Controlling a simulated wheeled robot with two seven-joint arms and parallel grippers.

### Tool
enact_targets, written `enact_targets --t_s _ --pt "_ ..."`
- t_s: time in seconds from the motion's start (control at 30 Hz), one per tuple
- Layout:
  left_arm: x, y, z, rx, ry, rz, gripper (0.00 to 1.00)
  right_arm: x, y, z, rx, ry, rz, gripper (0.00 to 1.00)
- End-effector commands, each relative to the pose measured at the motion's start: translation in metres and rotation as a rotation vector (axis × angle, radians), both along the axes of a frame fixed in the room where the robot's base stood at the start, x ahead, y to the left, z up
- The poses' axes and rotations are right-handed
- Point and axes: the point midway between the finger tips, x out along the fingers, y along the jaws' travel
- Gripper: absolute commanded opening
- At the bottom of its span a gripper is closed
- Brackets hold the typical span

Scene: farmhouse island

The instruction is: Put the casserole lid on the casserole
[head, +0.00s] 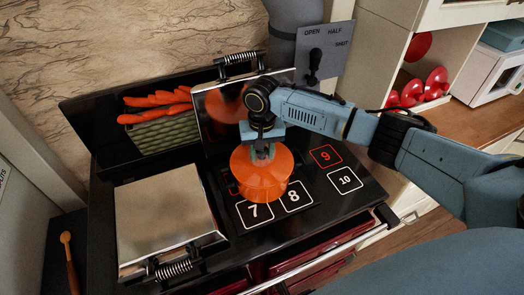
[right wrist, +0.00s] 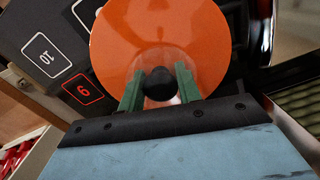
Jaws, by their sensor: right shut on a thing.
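The orange casserole lid (head: 247,164) is a round disc with a black knob; it fills the upper middle of the right wrist view (right wrist: 125,45). My right gripper (head: 263,153) comes down from above, its green fingers (right wrist: 160,86) shut on the knob, one on each side. The orange casserole (head: 263,192) is directly below the lid on the black stove top, beside the tiles marked 7 and 8. The lid looks roughly level and hides the casserole's opening. I cannot tell whether the lid rests on the rim or hangs just above it. My left gripper is not in view.
A closed steel hob cover (head: 165,220) with a coil handle lies left. A raised steel cover (head: 215,108) stands behind the casserole. A green basket of carrots (head: 163,133) sits at the back left. A lever panel (head: 322,55) is behind right. Numbered tiles at right are clear.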

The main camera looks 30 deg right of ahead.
Motion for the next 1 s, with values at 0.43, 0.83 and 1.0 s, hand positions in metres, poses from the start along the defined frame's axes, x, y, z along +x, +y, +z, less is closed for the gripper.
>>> enact_targets --t_s 0.43,0.83,1.0 --pt "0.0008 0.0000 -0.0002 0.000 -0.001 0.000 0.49 0.0003 0.0004 -0.0084 0.001 0.000 0.000 0.00" --pt "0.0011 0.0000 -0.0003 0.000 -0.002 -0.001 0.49 0.0001 0.0001 -0.0095 0.001 0.000 0.000 0.59" --pt "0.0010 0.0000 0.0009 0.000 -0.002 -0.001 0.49 -0.0002 0.0000 -0.0077 0.000 0.001 0.000 0.59"
